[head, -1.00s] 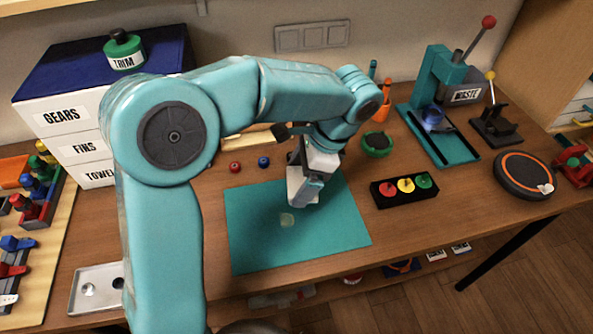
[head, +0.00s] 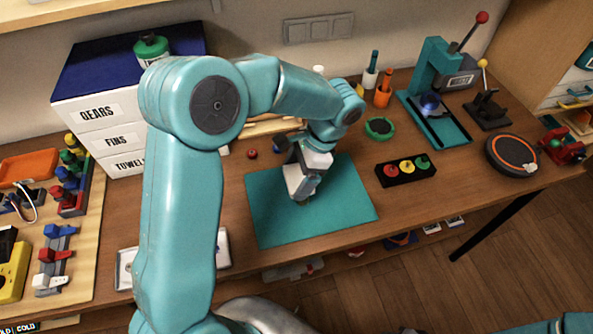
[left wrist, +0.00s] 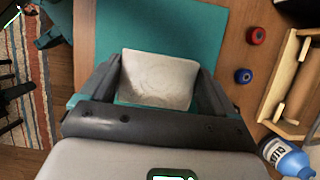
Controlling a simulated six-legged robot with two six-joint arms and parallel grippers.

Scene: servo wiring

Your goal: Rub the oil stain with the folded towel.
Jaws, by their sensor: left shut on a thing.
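The folded towel (left wrist: 160,78) is a pale square pad between my left gripper's two fingers in the left wrist view. My left gripper (head: 303,195) is shut on it, low over the middle of the teal mat (head: 272,215). The mat also shows beyond the towel in the left wrist view (left wrist: 145,28). I cannot see the oil stain now; the gripper and towel cover the part of the mat where it showed earlier. Whether the towel touches the mat is hard to tell. My right gripper is out of view.
A black box with red, yellow and green buttons (head: 405,170) stands right of the mat. Red (left wrist: 256,35) and blue (left wrist: 243,75) small round parts, a wooden rack (left wrist: 295,85) and a blue bottle (left wrist: 287,158) are nearby. White drawers (head: 105,130) stand at the left.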

